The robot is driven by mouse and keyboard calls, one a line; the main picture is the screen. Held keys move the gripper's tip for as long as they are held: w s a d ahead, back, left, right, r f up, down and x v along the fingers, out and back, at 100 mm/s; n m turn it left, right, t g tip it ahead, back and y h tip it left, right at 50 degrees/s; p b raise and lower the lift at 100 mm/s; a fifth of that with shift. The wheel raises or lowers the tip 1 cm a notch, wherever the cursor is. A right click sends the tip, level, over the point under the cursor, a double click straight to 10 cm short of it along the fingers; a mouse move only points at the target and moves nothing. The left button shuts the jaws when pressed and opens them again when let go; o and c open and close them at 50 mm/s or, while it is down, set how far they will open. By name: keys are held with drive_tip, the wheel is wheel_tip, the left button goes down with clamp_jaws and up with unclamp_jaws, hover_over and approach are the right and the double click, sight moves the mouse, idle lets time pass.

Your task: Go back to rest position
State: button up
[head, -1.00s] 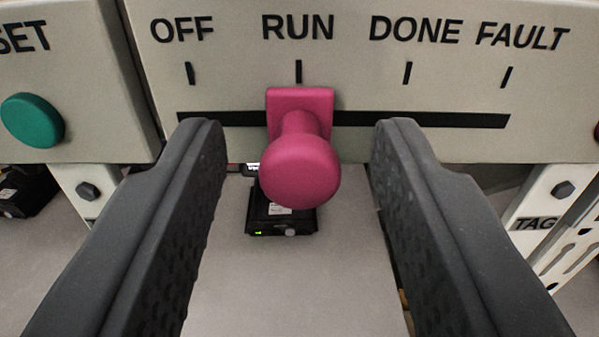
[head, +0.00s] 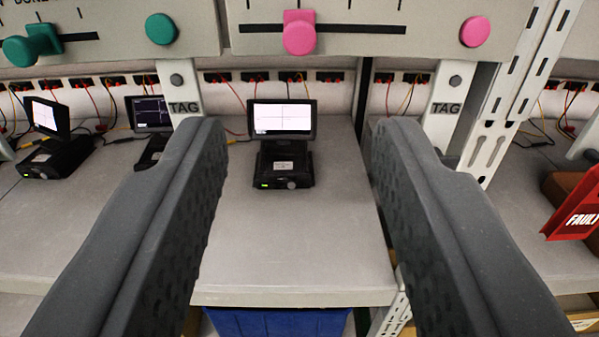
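My gripper (head: 298,150) is open, with its two dark grey fingers wide apart and nothing between them. It hangs in front of a grey rack shelf (head: 290,270). The pink slider knob (head: 299,32) sits on its slot in the panel at the top of the view, apart from my fingers. The label text above the slot is out of view now.
A small device with a lit screen (head: 282,118) stands on the shelf between my fingers. More devices (head: 52,140) stand at left. A pink round button (head: 475,31) is at upper right. A red FAULT tag (head: 573,212) is at right. A blue bin (head: 278,322) is below.

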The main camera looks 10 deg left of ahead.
drive_tip(key=shift+s, duration=0.45)
drive_tip(key=w+a+r+m+h, duration=0.1)
drive_tip(key=w+a+r+h, duration=0.15)
drive_tip(key=r, duration=0.95)
drive_tip(key=w+a+r+h, duration=0.15)
drive_tip(key=r+h, duration=0.25)
drive_tip(key=r, duration=0.9)
drive_tip(key=s+a+r+g+y, duration=0.2)
drive_tip(key=s+a+r+y, duration=0.2)
drive_tip(key=s+a+r, duration=0.9)
drive_tip(key=s+a, duration=0.1)
drive_tip(key=a, duration=0.1)
drive_tip(key=shift+a+r, duration=0.3)
drive_tip(key=shift+r, duration=0.05)
drive_tip(key=shift+s, duration=0.1)
